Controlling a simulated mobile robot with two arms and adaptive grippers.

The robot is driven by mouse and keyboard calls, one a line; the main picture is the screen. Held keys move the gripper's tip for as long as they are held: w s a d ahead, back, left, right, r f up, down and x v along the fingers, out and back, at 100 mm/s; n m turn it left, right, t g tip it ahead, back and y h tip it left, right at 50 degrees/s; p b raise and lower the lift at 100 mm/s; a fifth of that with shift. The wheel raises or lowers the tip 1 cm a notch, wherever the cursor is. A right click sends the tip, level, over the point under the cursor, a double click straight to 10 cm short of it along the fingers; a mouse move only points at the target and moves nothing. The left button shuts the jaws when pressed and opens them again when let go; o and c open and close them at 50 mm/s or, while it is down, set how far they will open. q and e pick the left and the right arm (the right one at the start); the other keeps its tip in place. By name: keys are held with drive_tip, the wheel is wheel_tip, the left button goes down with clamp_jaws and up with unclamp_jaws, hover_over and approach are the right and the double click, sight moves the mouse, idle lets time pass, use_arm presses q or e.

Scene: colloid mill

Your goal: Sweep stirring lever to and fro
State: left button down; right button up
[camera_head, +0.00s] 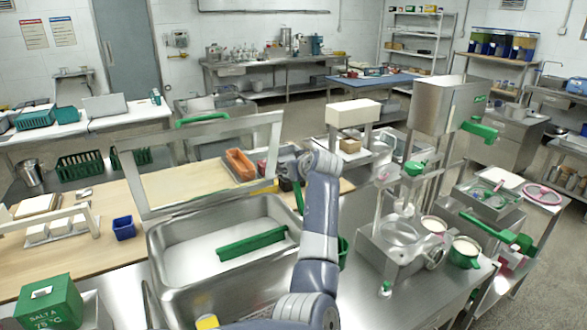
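A steel vat (165,262) stands at the centre left with a green paddle bar (253,243) lying across its pale contents. I cannot tell for sure which part is the stirring lever. A green piece (298,196) shows just below the gripper, partly hidden by the arm. The fingers are too small and covered to tell whether they grip anything. My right gripper is not in view.
The steel mill (400,235) with its tall hopper (445,105) and green handles stands to the right. A green box (50,303), a blue bin (123,227) and a small steel rack are at left. An orange tray (240,165) lies behind the frame.

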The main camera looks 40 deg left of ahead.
use_arm(q)
drive_tip(key=c, duration=1.4)
unclamp_jaws()
drive_tip(key=shift+a, duration=0.1)
drive_tip(key=shift+o, duration=0.9)
drive_tip(key=shift+w+a+f, duration=0.1)
drive_tip(key=shift+a+f, duration=0.05)
drive_tip(key=shift+f, duration=0.05)
drive_tip(key=v, duration=1.2)
drive_tip(key=shift+w, duration=0.1)
